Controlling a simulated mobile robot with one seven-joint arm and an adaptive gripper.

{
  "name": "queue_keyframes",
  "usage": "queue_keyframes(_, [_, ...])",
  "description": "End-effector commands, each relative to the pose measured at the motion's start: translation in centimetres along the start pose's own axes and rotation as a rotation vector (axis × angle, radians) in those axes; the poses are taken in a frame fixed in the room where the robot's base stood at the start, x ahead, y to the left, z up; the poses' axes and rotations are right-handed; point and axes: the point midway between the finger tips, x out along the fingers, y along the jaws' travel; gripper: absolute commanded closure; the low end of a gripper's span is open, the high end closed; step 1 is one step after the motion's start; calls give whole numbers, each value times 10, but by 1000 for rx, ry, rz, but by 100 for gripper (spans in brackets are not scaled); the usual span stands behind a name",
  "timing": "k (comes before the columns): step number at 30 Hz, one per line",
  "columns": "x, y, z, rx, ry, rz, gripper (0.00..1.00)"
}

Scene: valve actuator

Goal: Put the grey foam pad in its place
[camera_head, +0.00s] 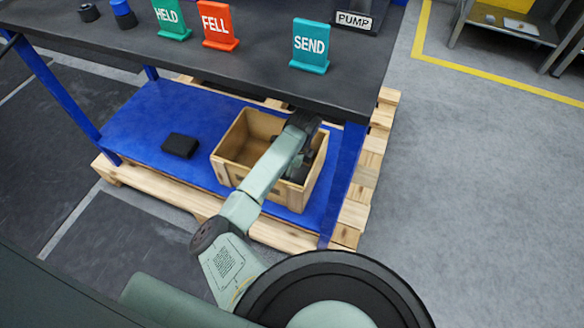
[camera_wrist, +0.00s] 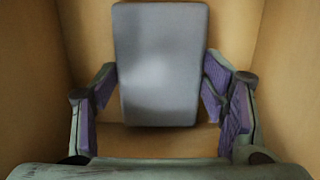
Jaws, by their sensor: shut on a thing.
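The grey foam pad (camera_wrist: 160,65) is a flat rounded rectangle, upright in the wrist view, inside a wooden box. My gripper (camera_wrist: 160,88) has its purple-lined fingers at the pad's left and right edges and is shut on it. In the head view, my arm reaches down into the right part of the wooden box (camera_head: 228,172), under the table. My gripper (camera_head: 301,165) is partly hidden there by my own arm, and the pad cannot be made out clearly.
The box stands on a blue shelf (camera_head: 140,128) over a pallet. A black block (camera_head: 180,145) lies left of the box. The dark tabletop (camera_head: 270,62) overhangs, with signs HELD (camera_head: 170,18), FELL (camera_head: 218,25), SEND (camera_head: 310,45) and PUMP (camera_head: 353,19).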

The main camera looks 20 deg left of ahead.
Motion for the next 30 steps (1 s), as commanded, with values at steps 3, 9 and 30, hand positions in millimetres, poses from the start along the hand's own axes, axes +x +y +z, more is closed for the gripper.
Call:
queue_keyframes(3, [0, 0, 0, 0, 0, -1, 61])
queue_keyframes(9, [3, 0, 0, 0, 0, 0, 61])
queue_keyframes(30, [-3, 0, 0, 1, -1, -2, 14])
